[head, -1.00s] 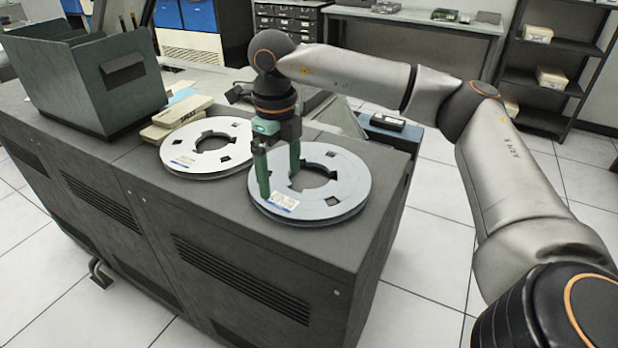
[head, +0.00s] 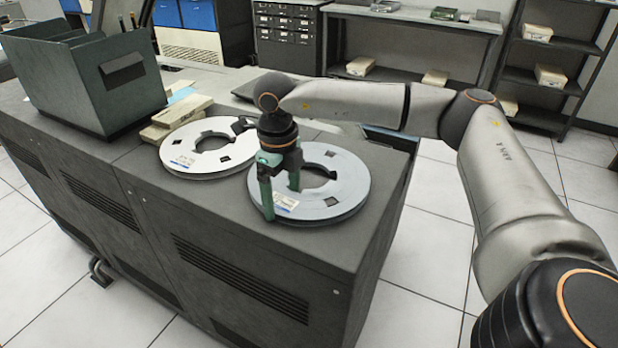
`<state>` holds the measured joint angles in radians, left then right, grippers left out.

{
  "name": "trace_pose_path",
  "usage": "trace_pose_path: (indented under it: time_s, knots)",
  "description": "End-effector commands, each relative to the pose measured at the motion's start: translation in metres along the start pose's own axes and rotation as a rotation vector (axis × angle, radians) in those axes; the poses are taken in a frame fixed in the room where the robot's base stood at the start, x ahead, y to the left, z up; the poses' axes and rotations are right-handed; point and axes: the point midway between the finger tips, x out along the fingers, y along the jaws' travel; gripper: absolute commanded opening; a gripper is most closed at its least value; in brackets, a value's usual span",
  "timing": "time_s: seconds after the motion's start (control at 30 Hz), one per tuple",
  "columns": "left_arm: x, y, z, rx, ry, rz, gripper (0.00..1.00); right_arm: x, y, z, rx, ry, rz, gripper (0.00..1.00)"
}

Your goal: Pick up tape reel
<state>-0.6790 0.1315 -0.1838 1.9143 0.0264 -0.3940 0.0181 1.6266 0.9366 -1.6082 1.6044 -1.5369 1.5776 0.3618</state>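Two flat grey tape reels lie on top of the dark grey cabinet. The right tape reel (head: 345,180) has a centre hole and a small white and blue label at its near edge. The left tape reel (head: 190,157) lies beside it and looks similar. My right gripper (head: 282,200) points down at the left part of the right reel. Its green fingers are apart, one outside the reel's near left rim and the other at the centre hole, so the ring lies between them. Contact with the reel cannot be made out. My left gripper is not in view.
The cabinet top (head: 130,160) also holds a dark green open bin (head: 90,85) at the left and a stack of cream cards (head: 170,122) behind the left reel. Bare cabinet top lies in front of the reels. Shelves (head: 550,75) stand far behind.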

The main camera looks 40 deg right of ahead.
Motion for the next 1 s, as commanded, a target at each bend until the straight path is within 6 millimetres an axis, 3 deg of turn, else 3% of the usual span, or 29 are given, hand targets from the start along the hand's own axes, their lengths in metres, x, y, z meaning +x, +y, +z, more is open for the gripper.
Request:
trace_pose_path:
  time_s: [0.07, 0.67, 1.0]
  knots:
    - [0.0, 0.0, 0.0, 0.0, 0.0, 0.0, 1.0, -0.0005, -0.0001, 0.0002, 0.0, -0.001, 0.0, 0.67]
    - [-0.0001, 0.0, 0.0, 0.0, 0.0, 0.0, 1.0, -0.0011, 0.0, 0.0004, 0.0, -0.001, -0.001, 0.0]
    - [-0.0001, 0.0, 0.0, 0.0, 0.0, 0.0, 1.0, -0.0031, -0.0003, 0.0012, 0.0, -0.005, -0.002, 0.0]
